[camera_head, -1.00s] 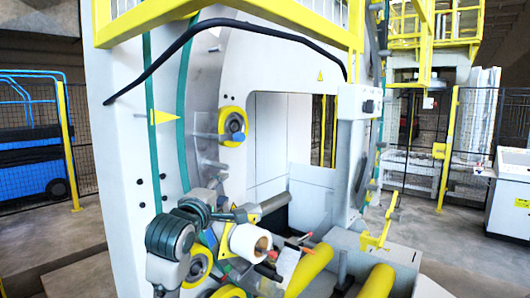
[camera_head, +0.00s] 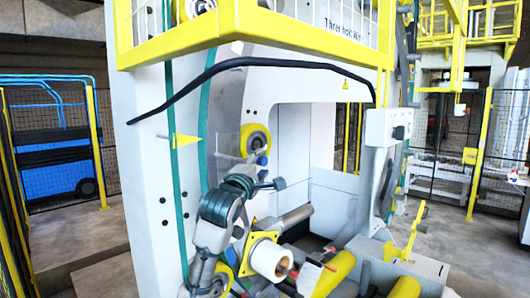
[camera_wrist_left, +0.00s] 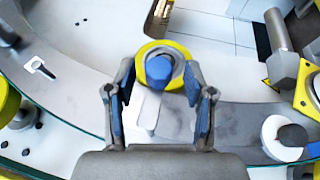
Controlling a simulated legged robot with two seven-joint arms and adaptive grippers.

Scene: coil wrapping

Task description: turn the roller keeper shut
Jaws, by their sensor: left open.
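The yellow-rimmed roller (camera_head: 257,139) sits on the machine's inner ring, at the left edge of the opening. A blue knob (camera_head: 262,160), which looks like the keeper, shows at its lower front. In the left wrist view the blue knob (camera_wrist_left: 159,68) stands in front of the yellow rim (camera_wrist_left: 176,49), between my finger ends. My left gripper (camera_head: 264,183) is just below the roller in the head view. In the left wrist view my left gripper (camera_wrist_left: 160,82) is open, with one finger on each side of the knob. I cannot tell whether they touch. My right gripper is not in view.
A white roll (camera_head: 268,261) on a yellow plate and a grey cylinder (camera_head: 294,216) are below right of the gripper. A black cable (camera_head: 240,63) arches above. A yellow railing (camera_head: 260,20) is overhead. The machine opening right of the roller is clear.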

